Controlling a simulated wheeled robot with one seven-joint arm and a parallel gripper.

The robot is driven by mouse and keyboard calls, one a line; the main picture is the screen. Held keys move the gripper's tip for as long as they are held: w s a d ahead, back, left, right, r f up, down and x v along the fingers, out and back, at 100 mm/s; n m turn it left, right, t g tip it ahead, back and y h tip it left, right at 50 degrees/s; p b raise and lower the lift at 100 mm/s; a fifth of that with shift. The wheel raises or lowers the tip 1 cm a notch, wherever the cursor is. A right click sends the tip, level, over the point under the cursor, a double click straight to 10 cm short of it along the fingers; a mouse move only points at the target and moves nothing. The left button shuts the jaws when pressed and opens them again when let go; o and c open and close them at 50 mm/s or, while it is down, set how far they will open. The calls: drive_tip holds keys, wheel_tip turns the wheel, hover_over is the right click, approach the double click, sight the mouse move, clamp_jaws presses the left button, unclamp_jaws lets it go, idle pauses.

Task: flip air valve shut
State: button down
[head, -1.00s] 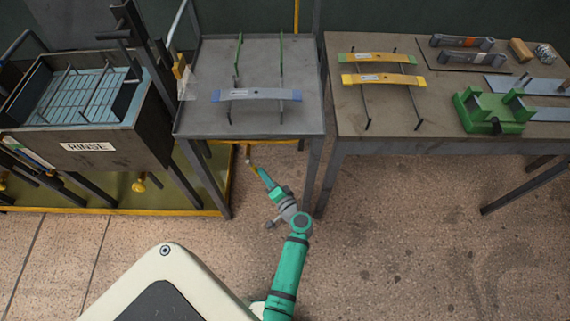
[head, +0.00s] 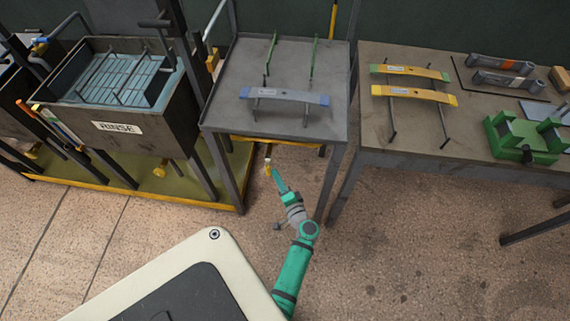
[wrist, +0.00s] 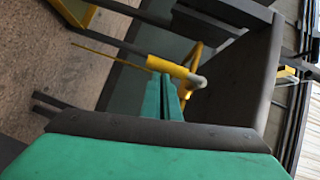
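A yellow lever or handle (head: 268,167), which looks like the air valve's, hangs at the front below the middle rack table. In the wrist view a yellow handle (wrist: 168,66) meets a grey elbow (wrist: 198,82) just beyond my fingertips. My gripper (head: 276,172) is low in front of that table, with its tips close to the yellow part. In the wrist view my gripper (wrist: 167,78) has its two green fingers close together, with nothing seen between them. Whether the tips touch the handle cannot be told. The valve body is not clear.
The middle table (head: 225,108) holds a blue-ended leaf and green-ended rods. A rinse tank (head: 165,145) stands at left on a yellow-edged platform (head: 222,195). The right table (head: 400,155) carries yellow leaves and a green fixture (head: 525,140). The floor in front is clear.

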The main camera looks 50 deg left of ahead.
drive_tip(key=shift+s+a+f, duration=0.1)
drive_tip(key=shift+s+a, duration=0.05)
drive_tip(key=shift+s, duration=0.15)
drive_tip(key=w+d, duration=0.1)
drive_tip(key=d, duration=1.2)
drive_tip(key=shift+d, duration=0.2)
drive_tip(key=shift+w, duration=0.15)
